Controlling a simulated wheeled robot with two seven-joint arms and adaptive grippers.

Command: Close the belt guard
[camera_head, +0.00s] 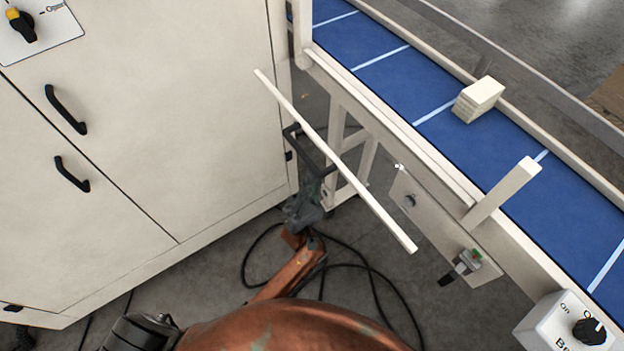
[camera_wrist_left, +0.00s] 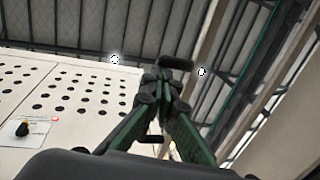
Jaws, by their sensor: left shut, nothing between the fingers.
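The belt guard appears as a long cream bar (camera_head: 345,172) slanting beside the conveyor, off its near side and not over the belt. A clear pane between bar and conveyor is hard to make out. A dark bracket-shaped handle (camera_head: 308,150) is at the bar's middle. My left gripper (camera_head: 306,196) is just below this handle, shut and empty; whether it touches the handle is unclear. In the left wrist view its greenish fingers (camera_wrist_left: 163,88) are together, with a short dark bar (camera_wrist_left: 176,62) at their tips. My right gripper is not in view.
The blue belt (camera_head: 400,85) carries a cream block stack (camera_head: 478,98). A cream post (camera_head: 503,190) stands at the belt's near edge. A control box with a knob (camera_head: 565,322) is lower right. A large cream cabinet (camera_head: 150,120) fills the left. Cables (camera_head: 370,275) lie on the floor.

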